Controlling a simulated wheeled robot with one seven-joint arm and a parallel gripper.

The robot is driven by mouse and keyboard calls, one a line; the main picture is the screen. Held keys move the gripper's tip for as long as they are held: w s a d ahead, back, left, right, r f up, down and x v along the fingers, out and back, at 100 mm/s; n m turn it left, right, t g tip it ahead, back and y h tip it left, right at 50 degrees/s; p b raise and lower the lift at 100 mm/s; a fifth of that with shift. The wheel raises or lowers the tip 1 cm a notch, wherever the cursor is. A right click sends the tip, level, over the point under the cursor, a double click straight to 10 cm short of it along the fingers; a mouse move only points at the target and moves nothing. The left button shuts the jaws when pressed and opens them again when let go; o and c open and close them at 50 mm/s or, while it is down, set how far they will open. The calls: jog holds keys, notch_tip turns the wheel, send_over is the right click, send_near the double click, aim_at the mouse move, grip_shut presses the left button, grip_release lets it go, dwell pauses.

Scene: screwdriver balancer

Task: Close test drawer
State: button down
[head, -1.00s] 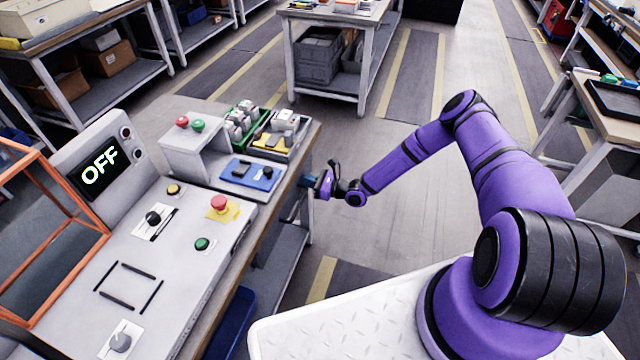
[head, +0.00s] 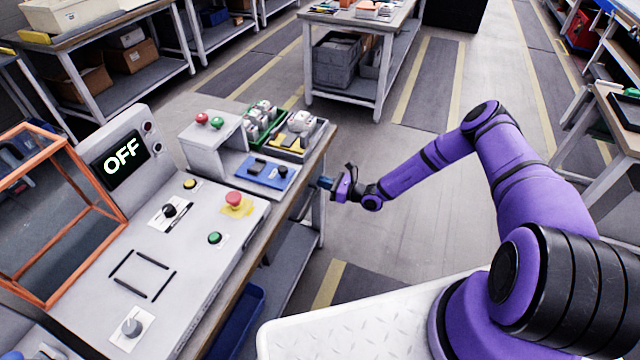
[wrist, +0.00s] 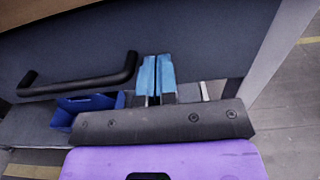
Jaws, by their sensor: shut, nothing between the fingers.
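The test drawer's dark blue-grey front (wrist: 200,45) fills the upper part of the wrist view. Its black bar handle (wrist: 80,75) is to the left of my fingers. My gripper (wrist: 157,75) is shut and empty, with its blue fingertips together at the drawer front, right of the handle. Whether the tips touch the front I cannot tell. In the head view my gripper (head: 324,182) is at the right edge of the workbench, just below its top. The drawer is mostly hidden there, and how far it stands out is unclear.
A blue bin (wrist: 85,104) is below the drawer in the wrist view. Floor to the right of the bench (head: 390,235) is clear.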

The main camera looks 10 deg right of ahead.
jog(key=v, duration=1.2)
jog(key=s+a+r+n+g+h, duration=0.15)
jog(key=s+r+n+g, duration=0.35)
jog(key=r, duration=0.9)
jog(key=r+n+g+h, duration=0.3)
jog(key=r+n, duration=0.4)
jog(key=r, duration=0.6)
jog(key=s+r+n+g+h, duration=0.3)
jog(key=r+n, duration=0.4)
jog(key=r, duration=0.7)
jog(key=s+d+r+n+t+h, duration=0.1)
jog(key=s+r+n+t+h, duration=0.1)
jog(key=s+r, duration=0.8)
jog(key=s+d+r+n+t+h, duration=0.2)
jog(key=s+r, duration=0.8)
jog(key=s, duration=0.7)
jog(key=n+t+h, duration=0.1)
jog(key=n+h, duration=0.1)
jog(key=h, duration=0.1)
jog(key=shift+s+r+t, duration=0.15)
jog(key=shift+t, duration=0.15)
